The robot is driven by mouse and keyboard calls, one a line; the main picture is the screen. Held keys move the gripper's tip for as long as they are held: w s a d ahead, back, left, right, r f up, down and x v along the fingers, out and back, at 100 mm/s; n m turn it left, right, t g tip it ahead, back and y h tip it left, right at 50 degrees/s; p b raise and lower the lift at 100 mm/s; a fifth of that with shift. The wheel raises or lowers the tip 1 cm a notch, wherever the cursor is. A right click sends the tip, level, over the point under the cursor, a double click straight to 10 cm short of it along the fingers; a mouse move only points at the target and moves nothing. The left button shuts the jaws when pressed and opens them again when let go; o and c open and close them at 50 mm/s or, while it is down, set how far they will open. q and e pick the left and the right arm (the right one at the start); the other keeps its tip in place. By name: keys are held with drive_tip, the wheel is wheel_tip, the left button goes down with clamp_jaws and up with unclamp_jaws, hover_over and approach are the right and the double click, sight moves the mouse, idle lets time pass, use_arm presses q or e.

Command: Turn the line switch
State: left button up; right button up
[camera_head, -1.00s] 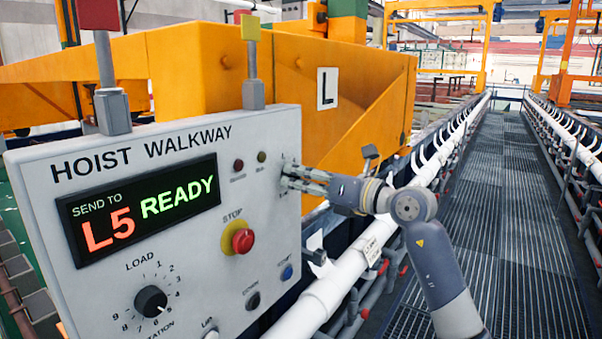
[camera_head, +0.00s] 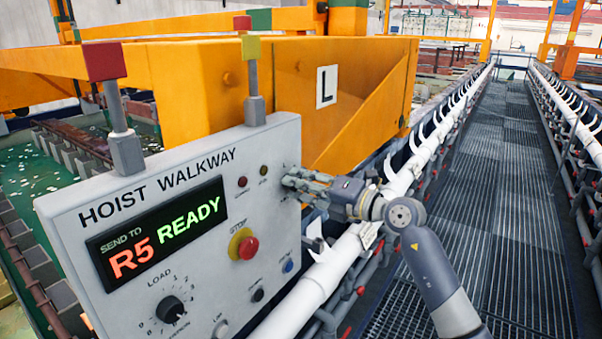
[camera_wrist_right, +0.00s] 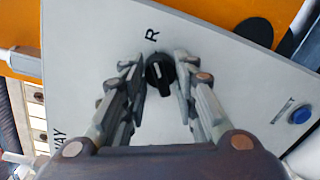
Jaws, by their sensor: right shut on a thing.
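The line switch (camera_wrist_right: 158,76) is a round black knob with a pale pointer mark, on the upper right of the grey control panel (camera_head: 212,290). My right gripper (camera_head: 287,181) is at the panel's right edge, its fingers on either side of the knob. In the right wrist view the gripper (camera_wrist_right: 167,64) is shut on it. A letter R (camera_wrist_right: 151,34) shows beside the knob. In the head view the fingers hide the switch. The display (camera_head: 158,233) reads "SEND TO R5 READY". My left gripper is not in view.
The panel also has a red stop button (camera_head: 248,247), a load dial (camera_head: 170,310) and a blue button (camera_head: 288,266). An orange hoist frame (camera_head: 190,90) stands behind it. A white pipe (camera_head: 320,280) runs along the grated walkway (camera_head: 490,200) at right.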

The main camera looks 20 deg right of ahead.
drive_tip(key=shift+m+p, duration=0.4)
drive_tip(key=shift+p, duration=0.05)
drive_tip(key=o, duration=1.1)
drive_tip(key=v, duration=1.2)
